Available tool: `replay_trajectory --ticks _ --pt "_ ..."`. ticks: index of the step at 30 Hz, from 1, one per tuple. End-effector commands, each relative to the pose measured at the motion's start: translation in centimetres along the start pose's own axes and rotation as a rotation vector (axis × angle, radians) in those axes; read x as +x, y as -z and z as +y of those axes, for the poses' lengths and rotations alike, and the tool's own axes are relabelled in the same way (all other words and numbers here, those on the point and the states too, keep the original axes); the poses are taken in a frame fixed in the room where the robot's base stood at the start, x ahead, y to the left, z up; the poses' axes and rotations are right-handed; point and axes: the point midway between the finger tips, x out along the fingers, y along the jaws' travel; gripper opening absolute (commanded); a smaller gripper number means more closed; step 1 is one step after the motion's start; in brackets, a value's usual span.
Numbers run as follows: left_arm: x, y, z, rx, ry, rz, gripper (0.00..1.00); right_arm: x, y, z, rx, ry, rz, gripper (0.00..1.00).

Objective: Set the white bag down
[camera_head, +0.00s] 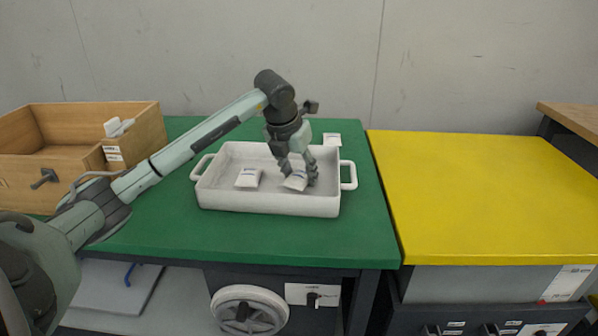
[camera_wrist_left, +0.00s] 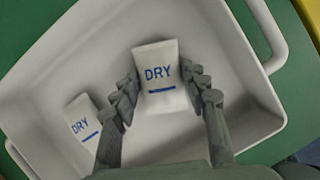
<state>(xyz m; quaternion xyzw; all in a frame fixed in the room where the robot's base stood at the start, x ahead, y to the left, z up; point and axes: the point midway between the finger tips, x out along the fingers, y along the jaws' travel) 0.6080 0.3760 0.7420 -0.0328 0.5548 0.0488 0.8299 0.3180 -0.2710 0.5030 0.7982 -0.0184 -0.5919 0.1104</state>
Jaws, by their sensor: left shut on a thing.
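A white bag marked DRY in blue (camera_wrist_left: 157,72) is between the fingers of my left gripper (camera_head: 299,173); in the head view this bag (camera_head: 296,181) shows at the fingertips, inside the white tray. The left gripper also shows in the left wrist view (camera_wrist_left: 163,96), with its fingers shut on the bag's sides. Whether the bag touches the tray floor is hard to tell. A second white DRY bag (camera_wrist_left: 83,122) lies in the tray, left of the held one; it also shows in the head view (camera_head: 248,178). My right gripper is not in view.
The white tray (camera_head: 262,203) with two side handles stands on a green table (camera_head: 300,245). A white item (camera_head: 332,139) lies behind it. A wooden box (camera_head: 133,133) with white items stands at left. The yellow surface (camera_head: 480,200) at right is clear.

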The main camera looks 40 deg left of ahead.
Motion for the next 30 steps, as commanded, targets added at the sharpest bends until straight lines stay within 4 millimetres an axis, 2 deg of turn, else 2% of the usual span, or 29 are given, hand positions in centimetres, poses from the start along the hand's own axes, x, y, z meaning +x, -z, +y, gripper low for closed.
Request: replay_trajectory --ticks 11,12,16,26,30 --pt "0.2 0.1 0.0 -0.001 0.0 -0.001 0.15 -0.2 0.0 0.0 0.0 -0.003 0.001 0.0" --pt "0.2 0.1 0.0 -0.001 0.0 -0.001 0.47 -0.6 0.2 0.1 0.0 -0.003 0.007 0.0" --pt "0.2 0.1 0.0 -0.001 0.0 0.0 0.64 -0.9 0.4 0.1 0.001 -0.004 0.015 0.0" --pt "0.0 0.0 0.0 -0.001 0.0 -0.001 0.65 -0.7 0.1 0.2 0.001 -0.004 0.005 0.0" --pt "-1.3 -0.2 0.1 -0.001 -0.001 -0.004 0.65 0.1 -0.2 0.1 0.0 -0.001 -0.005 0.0"
